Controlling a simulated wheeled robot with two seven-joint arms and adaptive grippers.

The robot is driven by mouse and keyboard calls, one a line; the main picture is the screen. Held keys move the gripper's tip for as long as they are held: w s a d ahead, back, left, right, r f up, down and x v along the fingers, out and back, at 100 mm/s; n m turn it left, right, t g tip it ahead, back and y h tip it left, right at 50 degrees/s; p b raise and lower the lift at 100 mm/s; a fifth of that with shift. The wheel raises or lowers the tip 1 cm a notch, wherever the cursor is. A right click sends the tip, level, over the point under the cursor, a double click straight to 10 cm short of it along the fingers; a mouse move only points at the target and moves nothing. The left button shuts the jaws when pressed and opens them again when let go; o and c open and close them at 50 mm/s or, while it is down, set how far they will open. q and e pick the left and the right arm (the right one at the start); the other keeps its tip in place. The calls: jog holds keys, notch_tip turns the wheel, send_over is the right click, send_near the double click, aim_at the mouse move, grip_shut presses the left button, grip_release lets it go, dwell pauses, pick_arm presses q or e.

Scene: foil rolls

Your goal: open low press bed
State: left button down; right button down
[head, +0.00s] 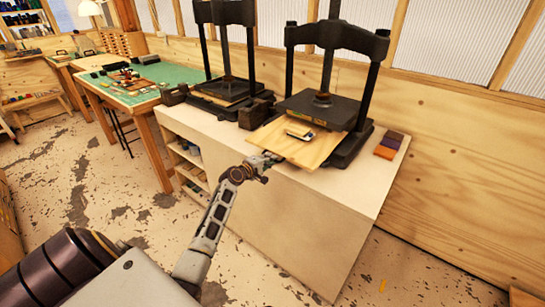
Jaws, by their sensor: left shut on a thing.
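Two dark presses stand on a pale cabinet top, a left one (227,87) and a right one (318,108). A light wooden bed board (318,152) sticks out toward me from under the dark plate of the right press. A small pale block with a dark part (299,131) lies on the board. My left gripper (272,157) is shut at the board's front left corner; the grasp is small and partly hidden by its own wrist. A wooden board (232,95) also shows low in the left press, pushed in. My right gripper is not in view.
The cabinet (290,220) has open shelves on its left side. A dark block (252,116) sits between the presses. A green-topped table (170,75) stands at left. Floor in front is clear.

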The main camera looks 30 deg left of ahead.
pick_arm(q)
jog(key=shift+f+p+v, duration=0.2)
jog(key=shift+v, duration=0.75)
jog(key=shift+f+p+v, duration=0.15)
jog(key=shift+f+v, duration=0.05)
jog(key=shift+v, duration=0.75)
jog(key=c, duration=1.5)
grip_release()
jog(key=shift+c, duration=0.2)
jog(key=v, duration=1.2)
jog(key=shift+a, duration=0.1)
